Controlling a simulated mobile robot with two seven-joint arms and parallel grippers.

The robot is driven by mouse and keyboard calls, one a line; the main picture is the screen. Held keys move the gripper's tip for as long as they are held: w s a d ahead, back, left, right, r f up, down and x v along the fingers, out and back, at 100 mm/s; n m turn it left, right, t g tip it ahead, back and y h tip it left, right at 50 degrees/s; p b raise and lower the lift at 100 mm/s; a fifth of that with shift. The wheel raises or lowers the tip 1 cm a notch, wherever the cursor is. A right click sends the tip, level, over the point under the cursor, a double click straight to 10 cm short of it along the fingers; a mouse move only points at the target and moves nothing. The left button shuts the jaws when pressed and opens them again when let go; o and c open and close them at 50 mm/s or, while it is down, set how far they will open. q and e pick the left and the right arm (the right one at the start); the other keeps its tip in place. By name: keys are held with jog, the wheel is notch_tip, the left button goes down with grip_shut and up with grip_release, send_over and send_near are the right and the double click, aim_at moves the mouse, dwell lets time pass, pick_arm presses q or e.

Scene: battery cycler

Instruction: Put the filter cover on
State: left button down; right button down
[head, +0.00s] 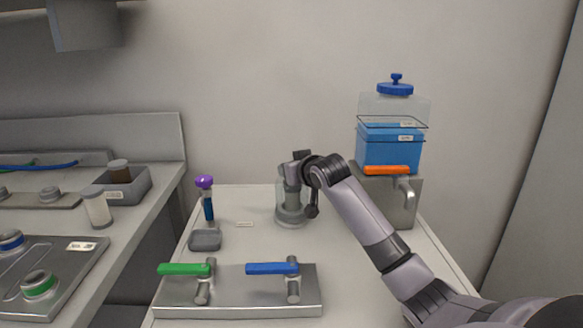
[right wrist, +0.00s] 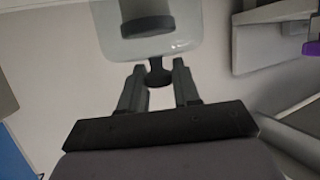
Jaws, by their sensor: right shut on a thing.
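The filter cover (right wrist: 185,42) is a clear housing with a small dark knob, filling the top of the right wrist view. A grey cylinder shows through it. My right gripper (right wrist: 157,88) is shut on the cover's knob. In the head view my right gripper (head: 302,160) is above the grey filter base (head: 290,218) at the back of the white table. The clear cover is faint there, around the base's upright grey part. I cannot tell whether it is seated on the base. My left gripper is not in view.
A steel block with green (head: 184,269) and blue (head: 266,268) levers is in front. A purple-capped tube (head: 205,196) and grey dish (head: 206,240) stand left. A blue-filled tank (head: 388,148) on a steel stand (head: 408,215) is at right. A counter with jars is far left.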

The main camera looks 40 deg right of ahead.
jog(key=shift+f+p, duration=0.15)
jog(key=shift+p, duration=0.65)
dwell(1.2)
dwell(0.3)
jog(key=shift+c, duration=1.2)
grip_release()
